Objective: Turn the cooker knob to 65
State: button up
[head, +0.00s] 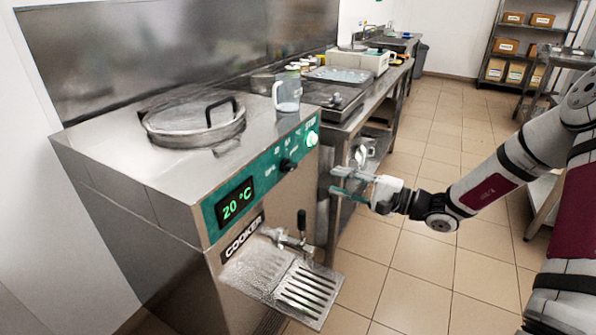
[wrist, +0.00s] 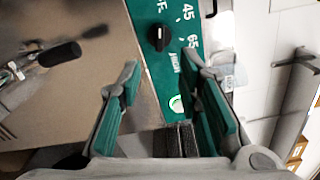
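The black cooker knob (head: 288,164) sits on the green control panel (head: 212,220) of the steel cooker, beside a lit display (head: 235,201) reading 20 °C. In the wrist view the knob (wrist: 159,38) lies beyond my fingertips, between their lines, with the printed marks 45 (wrist: 188,10) and 65 (wrist: 193,42) to its right. A faint light mark shows on the knob; its exact setting is hard to read. My gripper (head: 340,181) is open and empty, in front of the panel, apart from the knob. It also shows in the wrist view (wrist: 160,66).
A drain tray (head: 308,290) and black-handled tap (head: 301,222) stick out below. Open tiled floor (head: 440,180) lies to the right.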

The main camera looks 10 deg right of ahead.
aim_at(294, 168)
jog(key=b+x, duration=0.1)
jog(key=x, duration=1.1)
jog(key=shift+w+a, duration=0.1)
jog(key=shift+a, duration=0.05)
grip_shut()
